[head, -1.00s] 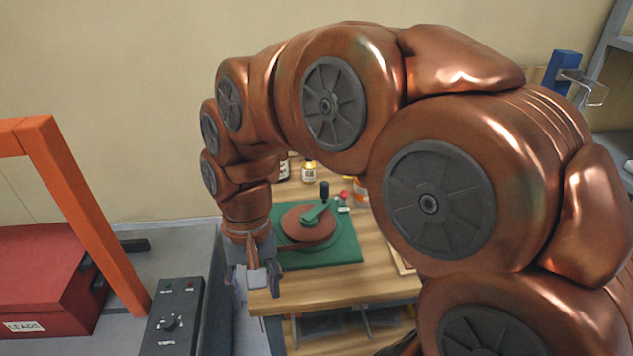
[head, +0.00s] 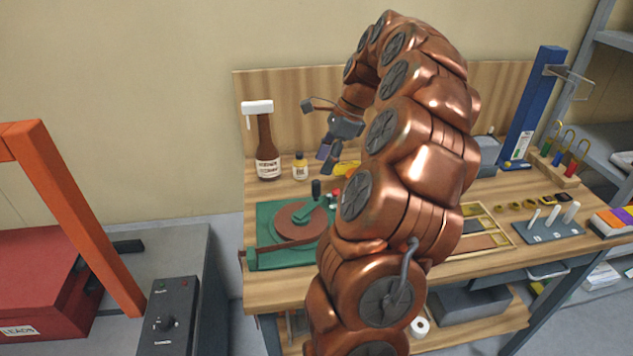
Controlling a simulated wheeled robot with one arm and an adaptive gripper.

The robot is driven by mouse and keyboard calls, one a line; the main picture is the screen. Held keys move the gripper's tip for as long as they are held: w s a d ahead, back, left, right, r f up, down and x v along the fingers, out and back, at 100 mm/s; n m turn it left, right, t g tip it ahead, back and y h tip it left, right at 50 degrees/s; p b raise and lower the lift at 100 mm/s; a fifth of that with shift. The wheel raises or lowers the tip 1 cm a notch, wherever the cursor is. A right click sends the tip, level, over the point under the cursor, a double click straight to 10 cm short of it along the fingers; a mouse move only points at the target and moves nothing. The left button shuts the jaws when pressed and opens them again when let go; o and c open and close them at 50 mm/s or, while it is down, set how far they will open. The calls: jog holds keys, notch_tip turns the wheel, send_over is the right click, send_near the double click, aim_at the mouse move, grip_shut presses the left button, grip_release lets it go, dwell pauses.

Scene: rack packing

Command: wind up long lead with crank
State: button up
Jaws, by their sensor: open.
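The winder has a flat reddish-brown disc (head: 292,223) on a green base (head: 262,258) at the left of the wooden bench. A green crank arm (head: 304,213) lies across the disc, with a dark upright knob (head: 316,188) at its end. A thin brown strip (head: 262,248) runs from the disc toward the bench's left edge; I cannot tell whether it is the lead. My gripper (head: 328,158) is open and empty, in the air above and behind the knob, apart from it. My arm hides the right part of the green base.
A brown bottle (head: 266,145) and a small yellow-labelled bottle (head: 300,167) stand behind the winder. A wooden divided tray (head: 480,235), a grey peg block (head: 535,227) and a blue post (head: 532,105) are to the right. A red box (head: 45,270) and orange frame (head: 85,220) stand left.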

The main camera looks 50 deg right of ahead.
aim_at(317, 181)
jog(key=shift+d+p+x, duration=0.15)
jog(key=shift+p+x, duration=0.45)
jog(key=shift+x, duration=1.3)
jog(key=shift+d+p+x, duration=0.15)
jog(key=shift+p+x, duration=0.4)
jog(key=shift+x, duration=1.35)
jog(key=shift+f, duration=0.1)
grip_shut()
